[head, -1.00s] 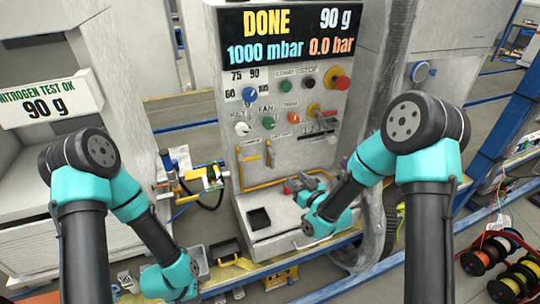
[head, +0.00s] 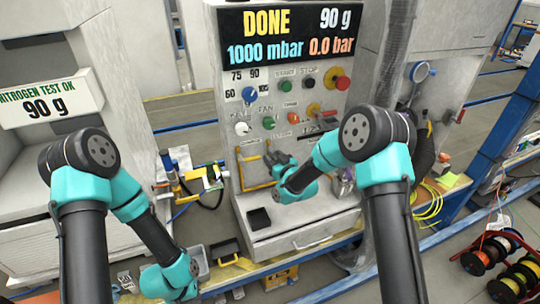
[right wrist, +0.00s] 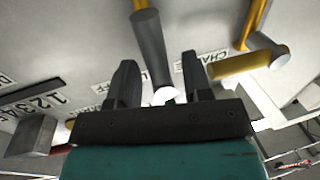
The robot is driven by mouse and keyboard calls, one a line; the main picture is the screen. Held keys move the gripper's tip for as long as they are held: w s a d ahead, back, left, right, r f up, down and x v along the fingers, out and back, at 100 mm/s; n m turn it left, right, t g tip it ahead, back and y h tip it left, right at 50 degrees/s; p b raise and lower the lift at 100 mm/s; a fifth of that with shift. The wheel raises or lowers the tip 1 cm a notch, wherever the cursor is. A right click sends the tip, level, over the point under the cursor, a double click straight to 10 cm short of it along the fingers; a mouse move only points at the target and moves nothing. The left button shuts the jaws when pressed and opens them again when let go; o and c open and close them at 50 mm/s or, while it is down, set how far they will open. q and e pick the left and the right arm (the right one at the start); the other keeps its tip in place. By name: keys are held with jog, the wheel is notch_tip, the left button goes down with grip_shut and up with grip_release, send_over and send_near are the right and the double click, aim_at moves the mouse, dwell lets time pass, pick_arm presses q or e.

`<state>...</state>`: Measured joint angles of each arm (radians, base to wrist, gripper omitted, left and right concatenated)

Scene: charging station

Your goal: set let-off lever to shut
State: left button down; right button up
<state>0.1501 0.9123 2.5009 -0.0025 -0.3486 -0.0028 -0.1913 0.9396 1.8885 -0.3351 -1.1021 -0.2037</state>
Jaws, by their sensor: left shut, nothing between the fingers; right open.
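My right gripper (head: 278,158) is at the lower part of the control panel, by two small yellow-mounted levers. In the right wrist view its two dark fingers (right wrist: 158,82) are open. A yellow lever (right wrist: 240,64) lies to the right of the fingers. In the head view, one yellow lever (head: 248,158) shows left of the gripper. My left arm is low at the left; its fingers do not show.
The display (head: 290,35) reads DONE, 90 g, 1000 mbar and 0.0 bar. Several knobs and buttons sit above the levers. A small black tray (head: 258,218) stands on the ledge below. A grey hose (head: 394,65) hangs right of the panel.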

jog(key=shift+x, duration=1.3)
jog(key=shift+c, duration=0.3)
jog(key=shift+s, duration=0.1)
grip_shut()
